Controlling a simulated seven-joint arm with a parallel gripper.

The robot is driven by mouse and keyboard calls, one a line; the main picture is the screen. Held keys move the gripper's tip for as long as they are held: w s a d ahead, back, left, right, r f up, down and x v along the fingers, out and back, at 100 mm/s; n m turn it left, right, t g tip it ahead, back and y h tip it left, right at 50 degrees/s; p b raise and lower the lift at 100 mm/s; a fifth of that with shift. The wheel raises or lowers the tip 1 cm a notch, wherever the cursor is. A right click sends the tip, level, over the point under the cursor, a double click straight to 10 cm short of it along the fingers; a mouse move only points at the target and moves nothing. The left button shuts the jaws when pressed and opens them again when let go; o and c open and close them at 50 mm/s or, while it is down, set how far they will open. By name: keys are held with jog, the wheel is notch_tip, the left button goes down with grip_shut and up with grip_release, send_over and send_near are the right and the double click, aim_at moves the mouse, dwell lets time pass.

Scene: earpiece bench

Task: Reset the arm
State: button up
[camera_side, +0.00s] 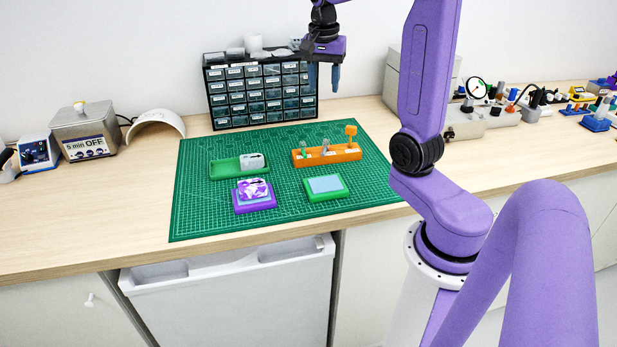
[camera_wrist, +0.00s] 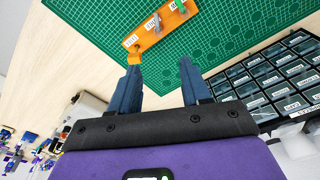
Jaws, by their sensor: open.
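My gripper (camera_side: 323,77) is raised high in front of the drawer cabinet, at the back of the bench. In the wrist view its two blue fingers (camera_wrist: 158,85) are apart with nothing between them. Below it on the green cutting mat (camera_side: 200,225) are an orange holder (camera_side: 340,155) with several small upright items, a green tray (camera_side: 226,168) with a pale piece at its right end, a purple block (camera_side: 254,205) with a patterned top, and a green block (camera_side: 325,195) with a grey-blue top. The orange holder also shows in the wrist view (camera_wrist: 165,30), beyond the fingers.
The drawer cabinet (camera_side: 262,92) stands behind the mat, with white items on top. A steel bath (camera_side: 86,130) and a white curved cover (camera_side: 155,122) are at the left. Equipment and small tools (camera_side: 500,105) crowd the right. Bare wood lies in front of the mat.

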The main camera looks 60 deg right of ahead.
jog(key=s+a+f+n, duration=0.2)
jog(key=a+n, duration=0.4)
jog(key=a, duration=0.3)
jog(key=s+a+f+n, duration=0.2)
jog(key=a+n, duration=0.5)
jog(key=a, duration=0.2)
jog(key=s+a+f+n, duration=0.2)
jog(key=s+a+n, duration=0.2)
jog(key=s+n, duration=0.3)
jog(key=s+a+f+n+y, duration=0.1)
jog(key=s+a+f+n, duration=0.1)
jog(key=s+a+n, duration=0.2)
jog(key=s+n, duration=0.3)
jog(key=s, duration=0.4)
jog(key=shift+a+y, duration=0.2)
jog(key=shift+y, duration=0.1)
